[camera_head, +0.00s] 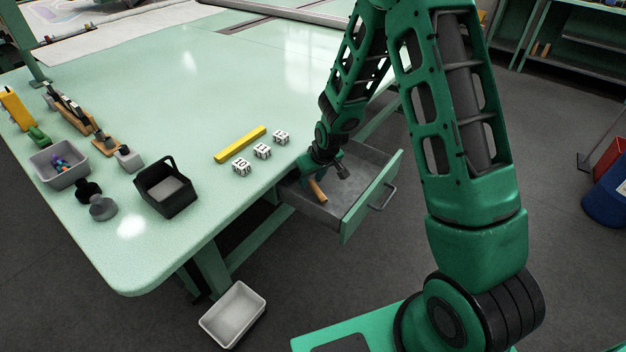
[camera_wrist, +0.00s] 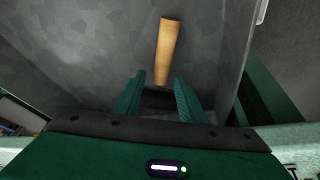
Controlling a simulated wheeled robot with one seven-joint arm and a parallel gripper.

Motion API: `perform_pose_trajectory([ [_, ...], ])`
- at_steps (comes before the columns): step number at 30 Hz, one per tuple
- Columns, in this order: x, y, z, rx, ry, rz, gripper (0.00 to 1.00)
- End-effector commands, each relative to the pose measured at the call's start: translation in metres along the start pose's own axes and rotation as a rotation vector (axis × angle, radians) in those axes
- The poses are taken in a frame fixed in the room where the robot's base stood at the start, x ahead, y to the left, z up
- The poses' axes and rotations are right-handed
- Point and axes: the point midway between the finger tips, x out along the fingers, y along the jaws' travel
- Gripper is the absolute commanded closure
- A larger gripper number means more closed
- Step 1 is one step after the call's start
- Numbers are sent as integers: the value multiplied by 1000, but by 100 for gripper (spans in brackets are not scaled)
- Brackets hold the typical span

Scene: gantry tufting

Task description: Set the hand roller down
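The hand roller shows as a tan wooden handle (camera_head: 318,190) in the open drawer (camera_head: 369,207) under the table's edge. In the wrist view the handle (camera_wrist: 167,50) points away from my gripper (camera_wrist: 159,76), its near end just beyond the fingertips. My gripper is low inside the drawer, with its two green fingers apart on either side of a dark part. I cannot tell whether that dark part is the roller's head or my gripper's own palm. The roller's head is not clearly visible, and any contact with the drawer floor is unclear.
On the pale green table (camera_head: 170,75) lie a yellow bar (camera_head: 240,144), white number cubes (camera_head: 262,151), a black holder (camera_head: 165,187) and a grey bin (camera_head: 60,168). A white tray (camera_head: 233,314) is on the floor. The drawer's front (camera_head: 370,197) and side walls surround my gripper.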

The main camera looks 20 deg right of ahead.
Motion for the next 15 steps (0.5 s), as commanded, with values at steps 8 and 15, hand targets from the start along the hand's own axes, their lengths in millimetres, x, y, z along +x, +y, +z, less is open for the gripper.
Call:
perform_pose_trajectory([
  [8,-44,0,-1,0,5,1,63],
  [15,-84,0,-1,0,4,0,63],
])
